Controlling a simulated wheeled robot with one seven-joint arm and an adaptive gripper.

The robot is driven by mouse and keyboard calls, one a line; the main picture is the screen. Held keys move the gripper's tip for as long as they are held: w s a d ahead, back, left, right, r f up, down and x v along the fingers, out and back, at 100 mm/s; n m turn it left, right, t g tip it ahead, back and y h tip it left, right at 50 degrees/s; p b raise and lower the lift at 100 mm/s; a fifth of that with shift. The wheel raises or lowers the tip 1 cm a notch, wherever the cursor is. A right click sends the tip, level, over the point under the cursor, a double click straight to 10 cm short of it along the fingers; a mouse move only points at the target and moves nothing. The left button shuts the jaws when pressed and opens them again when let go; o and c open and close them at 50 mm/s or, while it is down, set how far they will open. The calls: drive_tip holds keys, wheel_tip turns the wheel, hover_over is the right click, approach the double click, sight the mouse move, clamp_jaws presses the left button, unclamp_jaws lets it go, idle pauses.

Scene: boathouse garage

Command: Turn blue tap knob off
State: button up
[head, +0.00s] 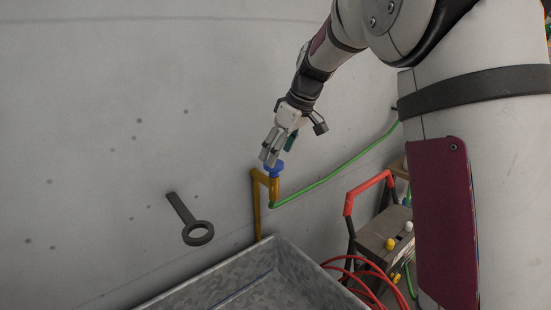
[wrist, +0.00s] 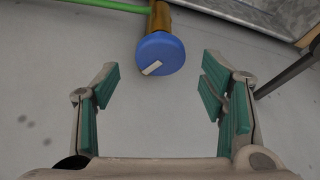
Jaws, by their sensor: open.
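The blue tap knob (head: 275,168) sits on top of a brass-coloured tap pipe (head: 257,200) by the grey wall. In the wrist view the blue knob (wrist: 160,54) is a round disc with a pale mark on its face. My gripper (head: 270,158) is just above the knob in the head view and partly covers it. In the wrist view my gripper (wrist: 158,88) is open, its green-padded fingers spread to either side. The knob lies between and a little beyond the fingertips, with no contact visible there.
A green hose (head: 335,170) runs from the tap up to the right. A metal trough (head: 270,265) stands below. A dark ring-ended tool (head: 197,232) is on the wall to the left. A red-handled box (head: 385,235) and red cable (head: 365,275) are at right.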

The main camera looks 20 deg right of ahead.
sight(279, 166)
drive_tip(key=shift+x, duration=1.7)
drive_tip(key=c, duration=1.1)
